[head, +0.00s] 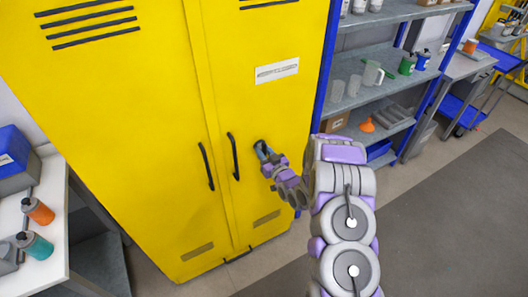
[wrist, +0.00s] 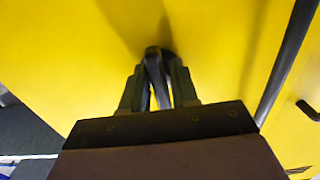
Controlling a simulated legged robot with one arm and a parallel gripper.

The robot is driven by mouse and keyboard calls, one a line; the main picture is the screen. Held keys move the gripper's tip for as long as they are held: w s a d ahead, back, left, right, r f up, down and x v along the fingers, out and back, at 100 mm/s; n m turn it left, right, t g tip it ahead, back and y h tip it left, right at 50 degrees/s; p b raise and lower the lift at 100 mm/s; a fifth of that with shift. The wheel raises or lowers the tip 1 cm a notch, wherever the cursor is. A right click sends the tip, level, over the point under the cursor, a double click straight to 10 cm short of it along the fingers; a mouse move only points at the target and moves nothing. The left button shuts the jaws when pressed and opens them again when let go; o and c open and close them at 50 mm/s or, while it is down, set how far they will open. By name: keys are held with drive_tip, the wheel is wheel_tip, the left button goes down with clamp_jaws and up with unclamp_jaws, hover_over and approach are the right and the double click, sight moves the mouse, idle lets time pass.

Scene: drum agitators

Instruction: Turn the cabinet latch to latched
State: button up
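The yellow cabinet (head: 150,110) fills the left and middle of the head view, with both doors shut. Its dark latch is on the right door, mostly hidden behind my gripper (head: 263,152) in the head view. In the wrist view the latch (wrist: 154,66) is a dark piece standing out from the yellow door. The two fingers of my gripper (wrist: 155,84) lie close on either side of it and appear closed on it. The exact contact at the fingertips is hard to see.
Two black door handles (head: 234,156) (head: 206,166) are left of the latch; one shows as a long bar (wrist: 290,62) in the wrist view. A shelf rack (head: 375,60) with jugs and bottles stands at right. A white table (head: 45,220) with bottles is at left.

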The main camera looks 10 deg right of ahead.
drive_tip(key=shift+o, duration=0.8)
drive_tip(key=shift+r, duration=0.2)
drive_tip(key=shift+s, duration=0.1)
drive_tip(key=p+v, duration=0.1)
drive_tip(key=v, duration=1.6)
drive_tip(key=shift+s+d+f, duration=0.1)
drive_tip(key=shift+f, duration=0.05)
